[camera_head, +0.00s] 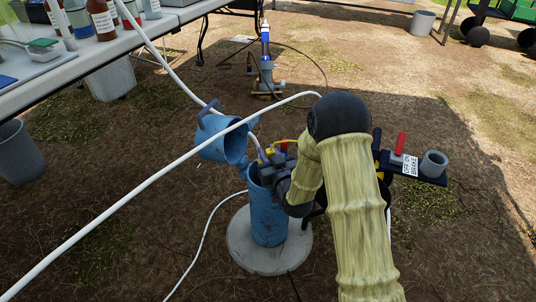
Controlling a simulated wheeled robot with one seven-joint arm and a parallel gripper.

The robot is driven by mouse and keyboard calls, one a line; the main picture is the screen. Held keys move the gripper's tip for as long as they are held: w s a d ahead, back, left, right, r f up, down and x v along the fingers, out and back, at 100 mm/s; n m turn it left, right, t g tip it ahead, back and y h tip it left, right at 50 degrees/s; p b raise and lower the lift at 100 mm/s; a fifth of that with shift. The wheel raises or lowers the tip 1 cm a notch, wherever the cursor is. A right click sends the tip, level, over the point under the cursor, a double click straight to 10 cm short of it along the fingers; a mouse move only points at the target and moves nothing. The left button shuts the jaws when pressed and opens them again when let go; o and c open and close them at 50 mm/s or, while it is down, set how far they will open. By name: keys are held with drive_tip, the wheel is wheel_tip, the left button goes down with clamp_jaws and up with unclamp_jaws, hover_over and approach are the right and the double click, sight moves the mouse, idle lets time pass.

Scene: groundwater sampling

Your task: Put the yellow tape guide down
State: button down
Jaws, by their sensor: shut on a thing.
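My gripper (268,160) is at the mouth of the blue well casing (268,215), reached by my arm from the right. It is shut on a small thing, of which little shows. The blue casing lid (215,143) is swung open to the left.
The casing stands on a round concrete pad (242,248). A brake panel (410,165) with a red lever and grey cup is at right. White tubes cross in front and behind. A table (75,63) with bottles is upper left. A blue-topped device (265,70) stands behind.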

drive_tip(key=c, duration=1.2)
unclamp_jaws()
drive_tip(key=shift+s+d+p, duration=0.25)
drive_tip(key=shift+s+p, duration=0.05)
drive_tip(key=shift+s, duration=0.2)
drive_tip(key=p+v, duration=0.3)
drive_tip(key=v, duration=0.8)
drive_tip(key=shift+w+r, duration=0.1)
drive_tip(key=shift+w, duration=0.1)
drive_tip(key=s+d+r+m+g+h, duration=0.2)
drive_tip(key=s+d+g+h, duration=0.3)
drive_tip(key=d+g, duration=0.4)
drive_tip(key=s+d+r+m+g+h, duration=0.1)
drive_tip(key=s+d+r+g, duration=0.1)
drive_tip(key=s, duration=0.4)
drive_tip(key=s+d+r+m+g+h, duration=0.1)
drive_tip(key=s+d+r+m+g, duration=0.1)
drive_tip(key=s, duration=0.3)
drive_tip(key=shift+s+d+r+g+h, duration=0.25)
drive_tip(key=shift+s+d+g+h, duration=0.05)
drive_tip(key=shift+s+d+g, duration=0.1)
